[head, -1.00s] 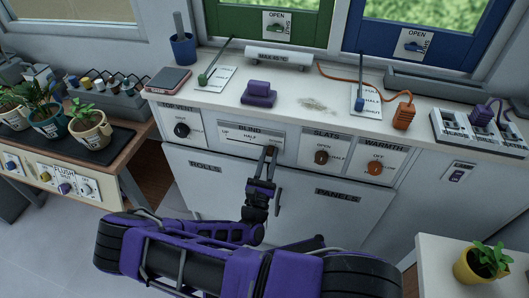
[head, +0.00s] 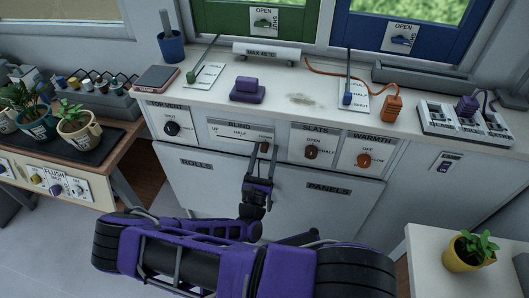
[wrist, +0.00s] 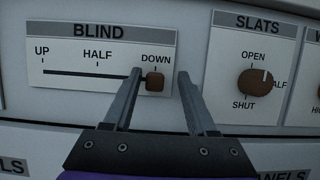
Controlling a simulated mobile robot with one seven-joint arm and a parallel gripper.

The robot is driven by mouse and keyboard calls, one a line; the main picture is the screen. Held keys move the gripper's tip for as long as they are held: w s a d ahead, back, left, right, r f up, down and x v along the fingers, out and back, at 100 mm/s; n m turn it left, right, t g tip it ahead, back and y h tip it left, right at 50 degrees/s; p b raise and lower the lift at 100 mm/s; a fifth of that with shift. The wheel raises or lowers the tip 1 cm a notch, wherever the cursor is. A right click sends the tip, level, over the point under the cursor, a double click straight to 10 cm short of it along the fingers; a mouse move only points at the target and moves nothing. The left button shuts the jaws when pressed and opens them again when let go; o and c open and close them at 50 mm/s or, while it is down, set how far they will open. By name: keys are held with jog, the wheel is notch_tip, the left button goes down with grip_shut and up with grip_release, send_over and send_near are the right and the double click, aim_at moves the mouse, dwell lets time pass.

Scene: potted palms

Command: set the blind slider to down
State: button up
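The blind slider is a brown square knob (wrist: 155,81) on a dark horizontal slot in the white panel marked BLIND (wrist: 98,32). It sits at the right end of the slot, beneath the word DOWN; UP is at the far left and HALF between. In the head view the knob (head: 264,147) shows by my fingertips. My gripper (wrist: 160,74) is open, its two fingers either side of the knob in the wrist view. The left finger is close against the knob's left edge; whether it touches I cannot tell. A gap shows on the right.
The slats dial (wrist: 256,82) is just right of the blind panel, with the warmth dial (head: 363,160) beyond it. The vent dial (head: 171,128) is to the left. The counter above holds a purple block (head: 247,90) and levers. Cupboard fronts lie below.

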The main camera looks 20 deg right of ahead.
jog(key=v, duration=1.7)
jog(key=shift+f+b, duration=0.15)
jog(key=shift+b, duration=0.3)
jog(key=shift+a, duration=0.1)
